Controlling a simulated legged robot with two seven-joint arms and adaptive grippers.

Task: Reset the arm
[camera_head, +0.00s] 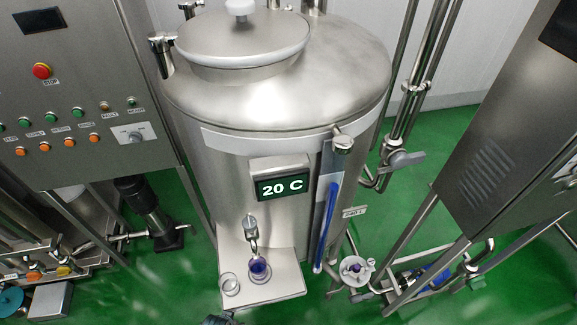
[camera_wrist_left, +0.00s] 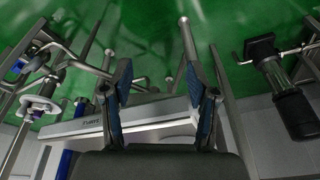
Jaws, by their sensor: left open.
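My left gripper (camera_wrist_left: 158,82) is open in the left wrist view, its two dark fingers apart with nothing between them. A small dark part at the bottom edge of the head view, just below the tray, looks like the tip of my left arm. My right gripper is in neither view.
A steel tank (camera_head: 270,110) with a "20 C" display (camera_head: 282,187) stands in the middle. On its front tray (camera_head: 285,287) are a clear glass (camera_head: 230,284) and a cup with purple content (camera_head: 259,269) under the spout (camera_head: 251,232). Control panel (camera_head: 95,170) left; cabinet (camera_head: 500,150) right.

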